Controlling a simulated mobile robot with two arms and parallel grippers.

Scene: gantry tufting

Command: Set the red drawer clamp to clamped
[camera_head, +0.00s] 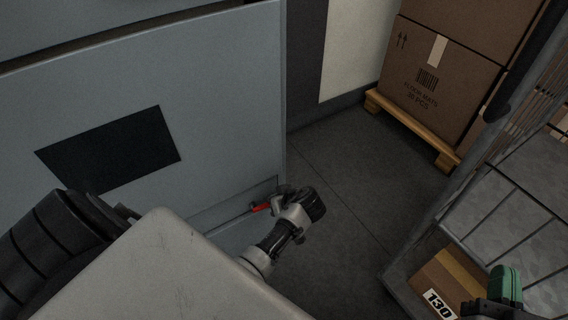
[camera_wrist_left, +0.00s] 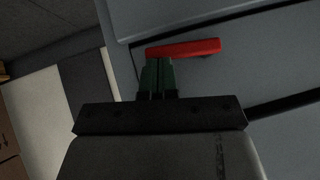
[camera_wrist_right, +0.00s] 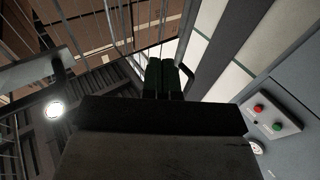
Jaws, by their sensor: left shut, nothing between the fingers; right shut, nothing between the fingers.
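The red drawer clamp (camera_head: 262,207) shows as a small red piece low on the grey cabinet front, near its right edge, partly covered by my left wrist. In the left wrist view it is a red bar (camera_wrist_left: 190,48) lying across the grey panel near an edge. My left gripper (camera_wrist_left: 157,64) is shut and empty, with its green fingertips at the left part of the bar. I cannot tell whether they touch it. In the head view the left fingers are hidden. My right gripper (camera_head: 507,285) is shut and empty, far right of the clamp; its fingers (camera_wrist_right: 161,72) point at open space.
A wire cage cart (camera_head: 455,185) stands at the right, with a carton (camera_head: 440,285) marked 130 inside. Brown cartons (camera_head: 430,85) stand on a wooden pallet (camera_head: 412,130) behind. Dark floor (camera_head: 345,170) lies free between cabinet and cart. A button box (camera_wrist_right: 270,115) shows in the right wrist view.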

